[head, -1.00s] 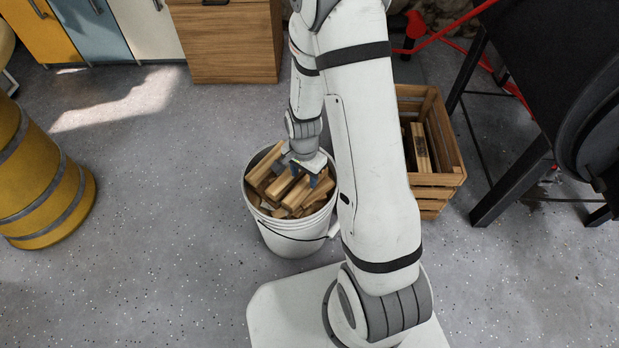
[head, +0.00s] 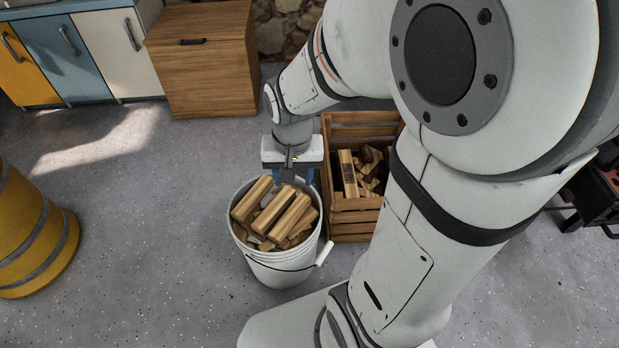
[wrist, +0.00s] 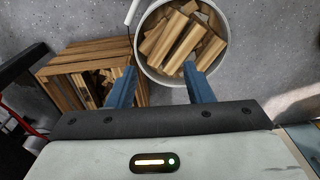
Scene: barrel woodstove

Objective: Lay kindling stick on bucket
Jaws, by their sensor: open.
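A white bucket (head: 277,262) stands on the floor, filled with several kindling sticks. One kindling stick (head: 290,217) lies on top, tilted across the pile, with another stick (head: 252,198) to its left. The bucket (wrist: 147,67) and the top stick (wrist: 183,45) also show in the wrist view. My gripper (head: 291,178) is above the bucket's far rim, its jaws apart. In the wrist view my gripper's blue fingers (wrist: 160,82) are spread with nothing between them, apart from the sticks.
A wooden crate (head: 352,218) with several wood pieces stands close behind the bucket, to its right. A yellow barrel (head: 30,235) is at the left. A wooden cabinet (head: 205,75) stands behind. The floor left of the bucket is clear.

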